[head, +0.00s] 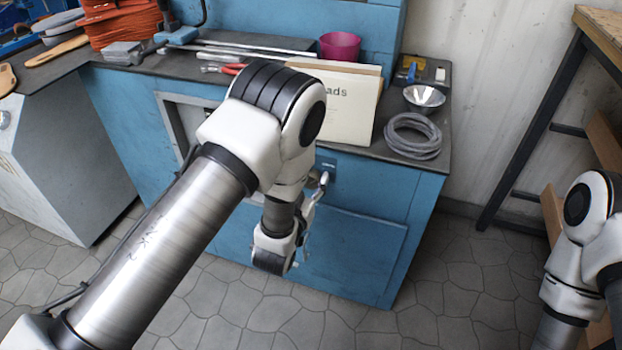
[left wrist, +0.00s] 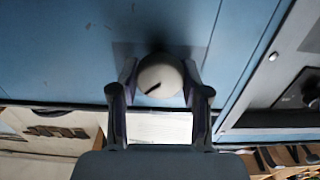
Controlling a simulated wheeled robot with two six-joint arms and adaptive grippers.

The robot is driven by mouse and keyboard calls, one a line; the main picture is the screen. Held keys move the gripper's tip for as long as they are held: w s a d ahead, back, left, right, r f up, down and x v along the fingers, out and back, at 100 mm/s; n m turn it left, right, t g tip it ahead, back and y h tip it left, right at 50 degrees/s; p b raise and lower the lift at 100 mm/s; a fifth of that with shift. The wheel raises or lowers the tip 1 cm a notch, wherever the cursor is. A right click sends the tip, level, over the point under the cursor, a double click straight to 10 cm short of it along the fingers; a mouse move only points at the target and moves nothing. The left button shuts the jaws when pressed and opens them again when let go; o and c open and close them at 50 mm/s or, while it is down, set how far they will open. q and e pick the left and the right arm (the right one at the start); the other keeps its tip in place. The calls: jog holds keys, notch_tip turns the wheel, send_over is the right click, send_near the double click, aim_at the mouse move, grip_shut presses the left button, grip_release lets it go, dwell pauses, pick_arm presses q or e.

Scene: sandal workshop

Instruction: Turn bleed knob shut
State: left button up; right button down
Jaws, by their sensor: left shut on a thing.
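The bleed knob (left wrist: 158,76) is a pale round knob with a dark pointer line, on the blue cabinet front in the left wrist view. The line runs slantwise. My left gripper (left wrist: 160,92) is shut on the knob, one finger on each side of it. In the head view my left gripper (head: 318,188) reaches the blue front just under the worktop, and the knob itself is mostly hidden there. My right arm shows at the right edge of the head view, but its gripper is out of view.
The worktop (head: 385,155) holds a cream box (head: 350,108), a grey hose coil (head: 413,137), a metal bowl (head: 424,98) and a magenta pot (head: 340,46). A shelf rack (head: 530,130) stands at the right. The tiled floor before the cabinet is clear.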

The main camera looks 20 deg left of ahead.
pick_arm(q)
jog(key=shift+r, duration=0.1)
jog(key=n+p, duration=0.3)
jog(key=n, duration=0.1)
jog(key=shift+r, duration=0.1)
jog(key=n+p, duration=0.3)
jog(key=n, duration=0.1)
jog(key=shift+a+n, duration=0.15)
jog(key=shift+n, duration=0.25)
jog(key=n+p, duration=0.3)
jog(key=n, duration=0.1)
jog(key=shift+f+n+p, duration=0.2)
jog(key=shift+n+p, duration=0.55)
jog(key=shift+n, duration=0.5)
jog(key=shift+f+n+p, duration=0.15)
jog(key=shift+n+p, duration=0.55)
jog(key=shift+n, duration=0.55)
jog(key=o, duration=1.1)
